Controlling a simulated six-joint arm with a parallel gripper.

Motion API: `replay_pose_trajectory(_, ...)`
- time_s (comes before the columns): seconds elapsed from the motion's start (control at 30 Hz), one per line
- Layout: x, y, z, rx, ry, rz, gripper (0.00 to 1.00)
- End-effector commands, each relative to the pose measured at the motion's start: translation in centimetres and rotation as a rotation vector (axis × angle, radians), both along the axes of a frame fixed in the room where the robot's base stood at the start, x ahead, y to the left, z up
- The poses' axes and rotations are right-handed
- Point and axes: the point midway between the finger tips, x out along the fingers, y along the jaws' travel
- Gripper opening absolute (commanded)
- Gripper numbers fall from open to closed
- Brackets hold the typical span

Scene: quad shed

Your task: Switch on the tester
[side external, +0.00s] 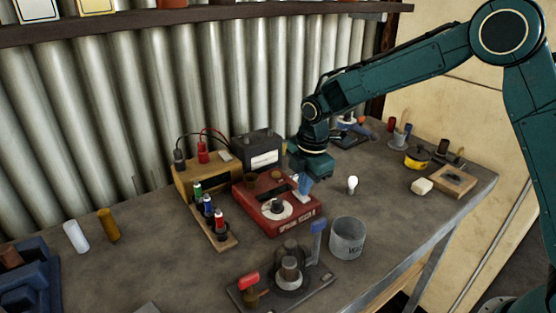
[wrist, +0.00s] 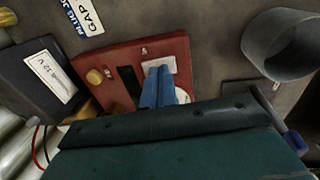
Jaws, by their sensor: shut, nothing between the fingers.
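The tester, a red box (side external: 252,205), stands in the middle of the bench. Its front carries a white dial with a dark knob (side external: 277,207). The tester also shows in the wrist view (wrist: 112,57), with a dark slot (wrist: 129,82), a yellowish knob (wrist: 94,77) and a pale plate (wrist: 155,64) on top. My gripper (side external: 301,193) points down over the right part of the tester. Its blue fingers (wrist: 158,70) are shut and empty, with their tips over the pale plate. I cannot tell whether they touch it. The fingers hide part of the plate, and the dial is mostly hidden in the wrist view.
A dark 12 V battery (side external: 262,150) stands behind the tester. A wooden rack with several coloured pieces (side external: 226,241) is to its left. A grey metal can (side external: 347,240) and a small white bulb (side external: 352,183) are to its right. A clamp fixture (side external: 315,281) stands in front.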

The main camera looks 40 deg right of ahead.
Motion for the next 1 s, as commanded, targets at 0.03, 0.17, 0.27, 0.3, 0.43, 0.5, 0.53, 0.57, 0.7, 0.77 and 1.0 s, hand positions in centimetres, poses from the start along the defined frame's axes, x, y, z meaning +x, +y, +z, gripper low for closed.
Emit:
replay_pose_trajectory(0.03, 0.0, 0.0, 0.4, 0.000, -0.001, 0.000, 0.00)
replay_pose_trajectory(0.17, -0.2, 0.0, 1.6, 0.000, -0.003, 0.000, 0.00)
replay_pose_trajectory(0.27, -0.4, 0.0, 2.9, 0.000, -0.003, 0.000, 0.00)
replay_pose_trajectory(0.3, -0.5, 0.0, 3.6, 0.000, -0.003, 0.000, 0.00)
replay_pose_trajectory(0.43, -0.8, 0.0, 5.8, 0.001, -0.004, 0.000, 0.00)
replay_pose_trajectory(0.5, -0.9, 0.0, 6.9, 0.000, -0.003, 0.000, 0.00)
replay_pose_trajectory(0.53, -1.0, 0.0, 7.5, 0.001, -0.004, 0.000, 0.00)
replay_pose_trajectory(0.57, -1.1, 0.0, 8.0, 0.001, -0.004, 0.000, 0.00)
replay_pose_trajectory(0.7, -1.4, 0.0, 10.3, 0.001, -0.004, 0.000, 0.00)
replay_pose_trajectory(0.77, -1.5, 0.0, 11.0, 0.001, -0.003, 0.001, 0.00)
replay_pose_trajectory(1.0, -1.8, 0.0, 13.1, 0.000, 0.000, 0.001, 0.00)
